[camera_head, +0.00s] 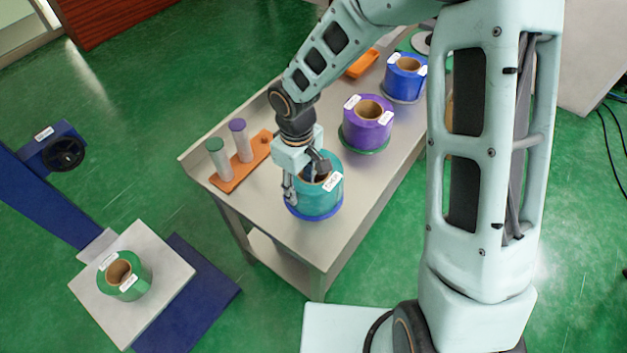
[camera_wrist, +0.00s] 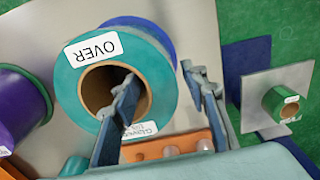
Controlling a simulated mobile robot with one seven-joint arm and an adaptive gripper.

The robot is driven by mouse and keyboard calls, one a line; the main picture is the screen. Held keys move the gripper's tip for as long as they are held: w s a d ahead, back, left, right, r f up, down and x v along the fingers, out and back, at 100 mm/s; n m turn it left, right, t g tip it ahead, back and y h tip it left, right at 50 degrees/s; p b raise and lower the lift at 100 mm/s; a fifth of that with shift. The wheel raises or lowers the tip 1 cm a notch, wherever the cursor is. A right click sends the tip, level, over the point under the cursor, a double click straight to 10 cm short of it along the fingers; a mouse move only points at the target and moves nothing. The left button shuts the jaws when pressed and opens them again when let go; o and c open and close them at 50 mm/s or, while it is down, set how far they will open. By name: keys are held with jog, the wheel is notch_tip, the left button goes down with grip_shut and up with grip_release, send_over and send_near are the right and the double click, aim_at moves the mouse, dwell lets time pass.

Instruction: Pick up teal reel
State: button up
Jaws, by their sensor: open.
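The teal reel (camera_head: 322,200) stands upright on a blue round base (camera_head: 315,214) near the close end of the table. It has a brown cardboard core and white labels; in the wrist view the reel (camera_wrist: 160,62) shows one label reading "OVER". My gripper (camera_head: 305,180) is over the reel with its fingers pointing down and spread. In the wrist view my gripper (camera_wrist: 163,80) has one finger over or in the core hole and the other beyond the reel's outer side. The reel's wall lies between them. I cannot tell how deep the fingers reach.
A purple reel (camera_head: 367,126) and a blue reel (camera_head: 405,78) stand farther along the table (camera_head: 280,240). An orange holder (camera_head: 243,172) with two capped tubes is left of the teal reel. A green reel (camera_head: 138,277) sits on a separate platform (camera_head: 180,264) at lower left.

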jog(key=shift+f, duration=0.2)
grip_shut()
dwell(0.3)
jog(key=shift+w+r, duration=0.1)
